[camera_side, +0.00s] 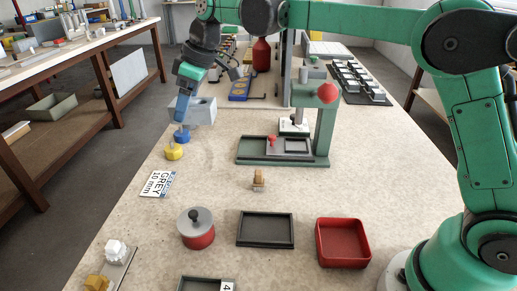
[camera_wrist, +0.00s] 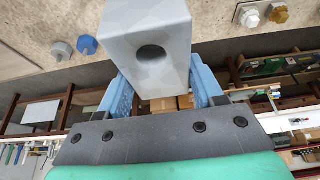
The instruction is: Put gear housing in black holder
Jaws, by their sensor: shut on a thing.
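The gear housing (camera_wrist: 150,50) is a light grey block with a round hole, held between the blue fingers of my gripper (camera_wrist: 163,88) in the wrist view. In the side view the housing (camera_side: 204,112) is above the left edge of the table, with my gripper (camera_side: 184,108) tilted at its left side. A black shallow tray (camera_side: 265,243), empty, lies at the front middle and looks like the black holder. A second dark tray (camera_side: 200,284) with a white label is cut off at the bottom edge. My gripper is far behind both.
A green press (camera_side: 324,135) with a red knob stands right of the housing. Blue (camera_side: 181,134) and yellow (camera_side: 173,152) knobs are below my gripper. A red-grey lidded pot (camera_side: 196,229) and a red bin (camera_side: 342,243) flank the black tray. The table's centre left is mostly clear.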

